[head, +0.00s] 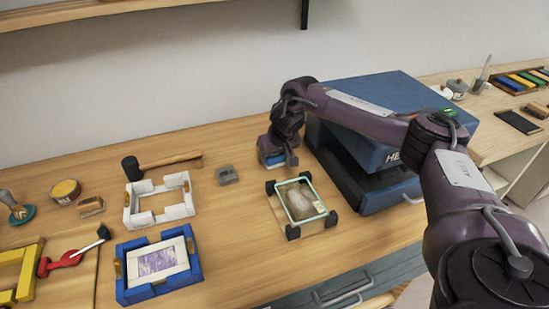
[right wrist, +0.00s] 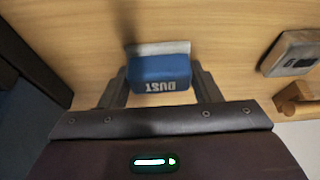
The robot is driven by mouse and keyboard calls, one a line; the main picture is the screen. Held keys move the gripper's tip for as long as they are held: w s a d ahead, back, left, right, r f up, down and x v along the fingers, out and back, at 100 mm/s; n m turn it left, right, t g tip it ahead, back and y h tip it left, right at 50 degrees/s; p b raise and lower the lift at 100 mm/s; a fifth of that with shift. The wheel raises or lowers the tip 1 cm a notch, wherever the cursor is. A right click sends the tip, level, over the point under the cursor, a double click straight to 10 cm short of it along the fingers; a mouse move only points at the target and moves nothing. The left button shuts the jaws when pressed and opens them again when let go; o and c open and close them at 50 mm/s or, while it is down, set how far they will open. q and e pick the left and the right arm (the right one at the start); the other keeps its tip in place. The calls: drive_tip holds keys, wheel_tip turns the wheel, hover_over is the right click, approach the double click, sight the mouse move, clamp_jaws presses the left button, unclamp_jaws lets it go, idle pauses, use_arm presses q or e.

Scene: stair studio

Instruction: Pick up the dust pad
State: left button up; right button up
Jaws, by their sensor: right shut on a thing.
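I cannot tell whether the pad touches the table. My left gripper does not show.
A blue machine (head: 375,130) stands just right of the gripper. A clear-framed plate with dark corners (head: 300,203) lies in front. A grey block (head: 228,175), a hammer (head: 170,161), a white frame (head: 160,202) and a blue frame (head: 157,264) lie left.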

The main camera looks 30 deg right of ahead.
drive_tip(key=shift+r, duration=0.1)
wheel_tip(320, 180, up, 9)
drive_tip(key=shift+w+f+b, duration=0.1)
drive_tip(key=shift+f+b, duration=0.05)
drive_tip(key=shift+b, duration=0.15)
wheel_tip(320, 180, up, 11)
drive_tip(key=p, duration=0.5)
